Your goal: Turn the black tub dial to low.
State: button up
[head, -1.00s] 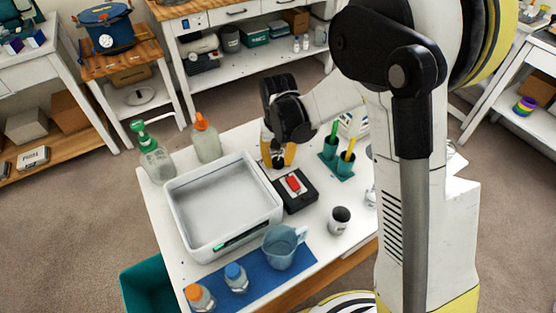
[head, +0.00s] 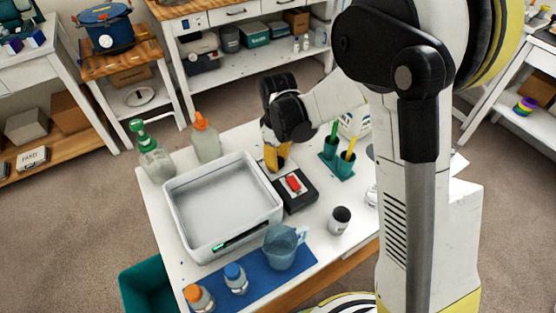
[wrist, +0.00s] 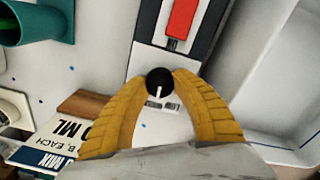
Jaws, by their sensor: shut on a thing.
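The black tub dial (wrist: 157,78) is a small round knob with a white pointer line, in the middle of the wrist view. Its pointer runs down the picture, toward small printed marks on a white panel. My gripper (wrist: 160,82) has its two yellow fingers closed on the dial, one on each side. In the head view my gripper (head: 277,158) points down at the table behind the black box; the dial is hidden there. The pale tub (head: 275,215) stands to the left of the box.
The black box (head: 308,200) has a red switch (head: 293,183). Green holders (head: 338,167) with a green and a yellow stick stand to the right. A cup (head: 339,220) and jug (head: 280,247) are in front. Two bottles (head: 206,145) stand behind the tub.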

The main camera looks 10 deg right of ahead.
aim_at(278, 160)
jog(key=n, duration=0.4)
jog(key=shift+n, duration=2.2)
grip_shut()
jog(key=o, duration=1.2)
grip_release()
jog(key=shift+o, duration=0.2)
notch_tip(278, 160, up, 12)
